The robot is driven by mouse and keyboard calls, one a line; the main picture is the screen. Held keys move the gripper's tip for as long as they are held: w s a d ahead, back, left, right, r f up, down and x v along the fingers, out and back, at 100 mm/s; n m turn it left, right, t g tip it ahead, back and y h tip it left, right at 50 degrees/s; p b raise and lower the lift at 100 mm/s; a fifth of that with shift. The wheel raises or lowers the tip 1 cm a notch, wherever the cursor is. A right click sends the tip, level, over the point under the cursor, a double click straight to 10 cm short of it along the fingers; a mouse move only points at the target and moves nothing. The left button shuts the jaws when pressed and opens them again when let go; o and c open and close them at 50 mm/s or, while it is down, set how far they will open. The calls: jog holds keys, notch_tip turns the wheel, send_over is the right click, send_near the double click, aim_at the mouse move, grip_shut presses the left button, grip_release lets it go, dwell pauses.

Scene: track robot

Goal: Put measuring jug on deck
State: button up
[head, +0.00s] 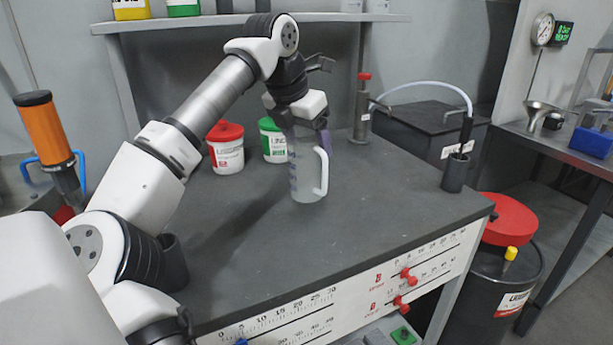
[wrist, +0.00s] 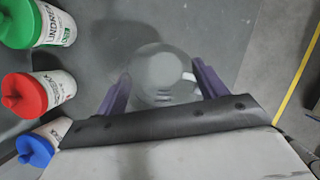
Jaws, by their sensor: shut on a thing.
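The measuring jug (head: 307,176) is a clear, frosted jug with a white handle. It is upright at the dark deck (head: 390,190) of the bench, near its middle; whether its base touches the deck I cannot tell. My gripper (head: 308,135) reaches down from above and is shut on the jug. In the wrist view the jug (wrist: 160,75) sits between the two purple fingers, seen from above, with its handle toward the right finger.
A red-lidded tub (head: 226,150) and a green-lidded tub (head: 273,143) stand left of and behind the jug. A blue-lidded tub (wrist: 36,148) shows in the wrist view. A grey pump (head: 363,108) stands behind right. The deck's right front is clear.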

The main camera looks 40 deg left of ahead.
aim_at(306, 160)
jog(key=shift+f+b, duration=1.85)
jog(key=shift+f, duration=0.35)
jog(key=shift+f, duration=0.15)
jog(key=o, duration=1.3)
